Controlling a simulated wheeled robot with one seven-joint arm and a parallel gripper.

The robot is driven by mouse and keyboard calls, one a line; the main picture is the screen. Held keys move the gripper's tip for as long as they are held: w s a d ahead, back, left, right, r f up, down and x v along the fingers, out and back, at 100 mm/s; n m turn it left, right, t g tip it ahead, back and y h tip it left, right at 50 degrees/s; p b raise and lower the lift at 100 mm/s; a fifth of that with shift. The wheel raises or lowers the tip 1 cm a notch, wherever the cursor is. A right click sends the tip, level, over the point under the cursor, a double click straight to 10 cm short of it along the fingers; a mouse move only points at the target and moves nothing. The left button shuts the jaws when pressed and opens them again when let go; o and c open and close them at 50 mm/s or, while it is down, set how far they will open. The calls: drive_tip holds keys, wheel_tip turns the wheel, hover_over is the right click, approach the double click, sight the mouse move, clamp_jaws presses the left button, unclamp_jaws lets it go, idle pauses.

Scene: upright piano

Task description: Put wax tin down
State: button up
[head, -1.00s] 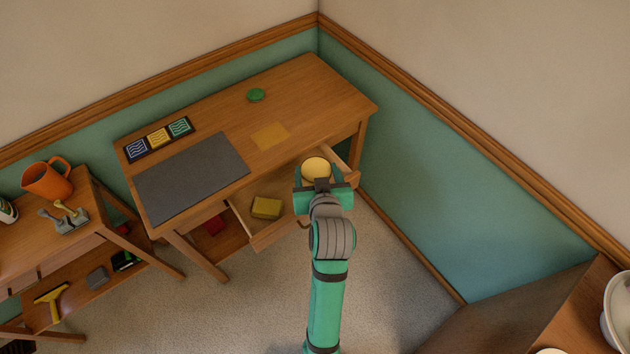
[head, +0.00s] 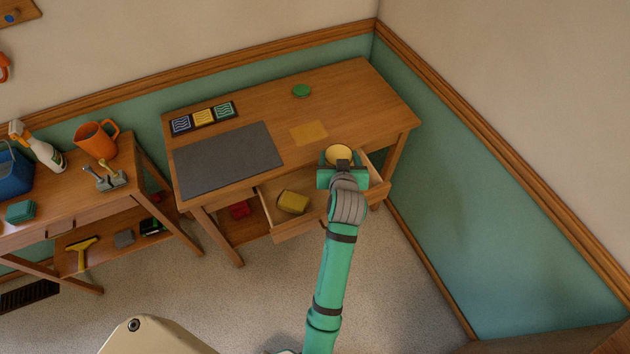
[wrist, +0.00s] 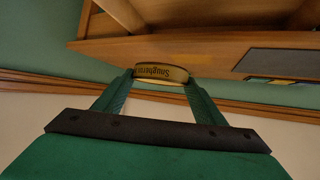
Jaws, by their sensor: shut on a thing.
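The wax tin (head: 339,154) is round with a pale yellow top. In the head view the tin is at the front edge of the wooden desk (head: 350,95), by the open drawer (head: 288,230). I cannot tell whether the tin touches anything but my fingers.
A yellow block (head: 293,202) lies in the drawer. The desktop's right part is clear. A side table (head: 60,209) stands left.

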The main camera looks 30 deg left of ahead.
drive_tip(key=shift+w+a+f, duration=0.1)
drive_tip(key=shift+a+f, duration=0.75)
wheel_tip(320, 180, down, 12)
drive_tip(key=shift+d+f, duration=0.1)
drive_tip(key=shift+f, duration=0.05)
drive_tip(key=w, duration=0.2)
drive_tip(key=w+f, duration=0.1)
drive_tip(key=w, duration=0.1)
drive_tip(key=shift+f, duration=0.2)
drive_tip(key=shift+f, duration=0.3)
